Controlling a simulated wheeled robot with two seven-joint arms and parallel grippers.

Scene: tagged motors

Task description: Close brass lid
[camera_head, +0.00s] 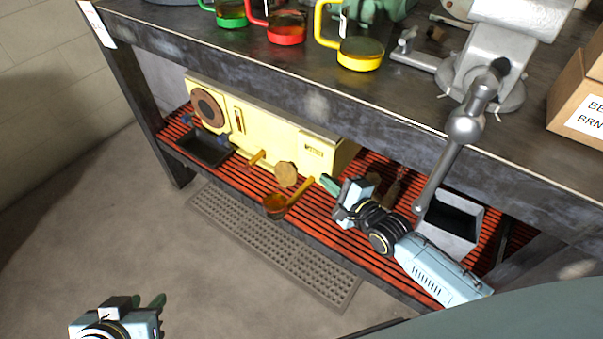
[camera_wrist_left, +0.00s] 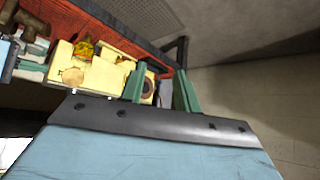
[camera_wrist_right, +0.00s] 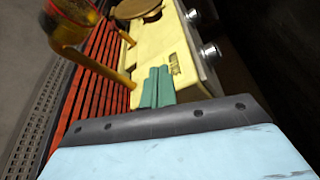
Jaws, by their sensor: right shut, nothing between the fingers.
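The brass lid (camera_head: 286,174) is a round, flat disc at the front of the yellow machine (camera_head: 312,149) on the lower shelf. It also shows in the left wrist view (camera_wrist_left: 73,76) and at the top of the right wrist view (camera_wrist_right: 138,10). An amber cup with a yellow handle (camera_head: 274,207) is just in front of it. My right gripper (camera_head: 328,184) is shut and empty, right of the lid and apart from it; its fingers (camera_wrist_right: 157,88) are together near the machine's front. My left gripper (camera_head: 150,301) is open and empty, low over the floor at left.
The shelf (camera_head: 395,262) has red slats, with a black tray (camera_head: 203,150) at left and a grey bin (camera_head: 455,222) at right. The dark tabletop (camera_head: 200,32) overhangs it. A vise (camera_head: 485,85) and colored mugs (camera_head: 360,53) stand above.

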